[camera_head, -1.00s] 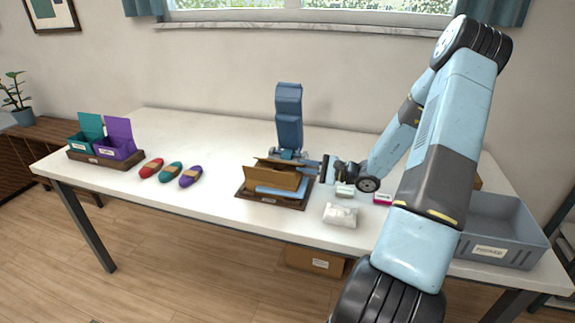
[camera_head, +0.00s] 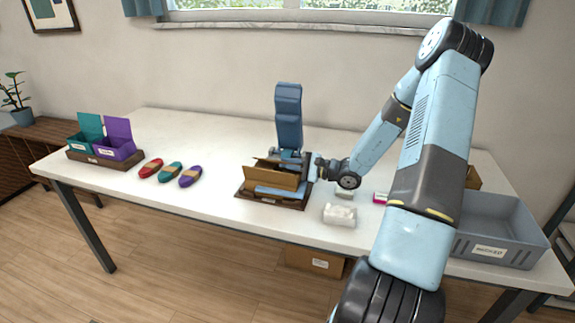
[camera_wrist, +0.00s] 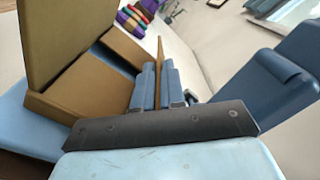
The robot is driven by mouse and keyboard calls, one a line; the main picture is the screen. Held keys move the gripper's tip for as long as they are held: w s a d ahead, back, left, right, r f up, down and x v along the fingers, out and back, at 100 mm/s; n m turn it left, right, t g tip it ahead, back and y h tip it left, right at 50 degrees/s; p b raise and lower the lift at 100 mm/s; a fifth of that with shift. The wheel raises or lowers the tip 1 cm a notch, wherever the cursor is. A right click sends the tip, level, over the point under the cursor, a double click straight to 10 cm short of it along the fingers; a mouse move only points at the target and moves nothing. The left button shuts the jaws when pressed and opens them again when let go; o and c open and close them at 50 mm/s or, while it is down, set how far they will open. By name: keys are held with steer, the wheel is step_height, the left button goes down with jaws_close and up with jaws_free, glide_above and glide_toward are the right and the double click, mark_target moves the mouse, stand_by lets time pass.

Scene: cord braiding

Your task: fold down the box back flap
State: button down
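The brown cardboard box (camera_head: 274,177) sits on a dark wooden base on the table, with flaps standing up. The box also shows in the wrist view (camera_wrist: 95,92). My gripper (camera_head: 312,167) is at the box's right end. In the wrist view, the blue fingers of my gripper (camera_wrist: 158,85) are close together, one on each side of the thin upright back flap (camera_wrist: 160,58). No clear gap shows between fingers and flap. A light-blue piece (camera_head: 278,191) lies along the box's near side. The flap's lower part is hidden by the fingers.
A dark-blue upright device (camera_head: 288,110) stands just behind the box. A white packet (camera_head: 340,215) lies to its right front, and a grey bin (camera_head: 500,232) stands at right. Red, teal and purple cord bundles (camera_head: 170,171) lie left, near teal and purple open boxes (camera_head: 116,147).

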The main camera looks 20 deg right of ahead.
steer(key=shift+f, duration=0.1)
steer(key=shift+s+a+f+n, duration=0.15)
steer(key=shift+f+n, duration=0.05)
steer(key=shift+n, duration=0.5)
steer(key=c, duration=1.6)
jaws_free()
steer(key=v, duration=1.3)
steer(key=shift+s+d, duration=0.25)
steer(key=shift+d, duration=0.1)
